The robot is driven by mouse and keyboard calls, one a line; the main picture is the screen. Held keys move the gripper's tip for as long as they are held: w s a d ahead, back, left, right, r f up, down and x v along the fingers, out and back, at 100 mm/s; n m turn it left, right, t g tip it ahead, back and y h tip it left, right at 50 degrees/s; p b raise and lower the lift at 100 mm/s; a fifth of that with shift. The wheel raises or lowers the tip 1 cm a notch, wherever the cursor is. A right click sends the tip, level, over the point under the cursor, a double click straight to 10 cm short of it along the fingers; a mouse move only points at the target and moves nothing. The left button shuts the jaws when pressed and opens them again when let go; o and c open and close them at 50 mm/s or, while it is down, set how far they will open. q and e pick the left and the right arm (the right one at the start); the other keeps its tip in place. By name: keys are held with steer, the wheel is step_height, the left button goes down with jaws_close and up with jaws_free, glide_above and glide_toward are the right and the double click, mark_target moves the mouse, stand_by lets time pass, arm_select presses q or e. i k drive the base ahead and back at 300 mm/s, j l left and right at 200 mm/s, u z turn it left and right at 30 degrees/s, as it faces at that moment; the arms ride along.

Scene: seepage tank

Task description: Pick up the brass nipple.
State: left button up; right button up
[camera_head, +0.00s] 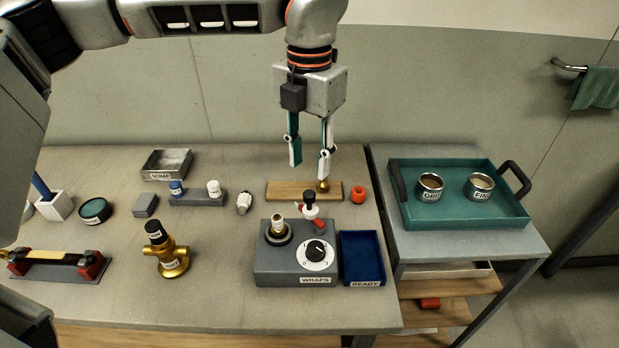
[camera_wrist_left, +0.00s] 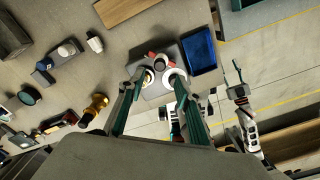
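A small brass-coloured piece (camera_head: 323,186), which looks like the brass nipple, stands on the wooden board (camera_head: 290,190), just under one left fingertip in the head view. A paler threaded piece (camera_head: 278,227) stands upright in the round socket of the grey WRAPS unit (camera_head: 262,268). My left gripper (camera_head: 310,167) hangs fingers down with its fingers apart and nothing between them. In the left wrist view the open fingers (camera_wrist_left: 161,78) overlap the grey unit; I cannot tell their height above it. An arm part that looks like my right gripper (camera_wrist_left: 240,98) shows there at the right.
A blue READY tray (camera_head: 361,257) is right of the unit. A red-and-black handled part (camera_head: 312,209) stands behind the dial. A brass valve (camera_head: 168,258) is at the left. A green tray (camera_head: 460,220) holds two cups on the side table.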

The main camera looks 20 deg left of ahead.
mark_target(279, 230)
steer(key=k, duration=1)
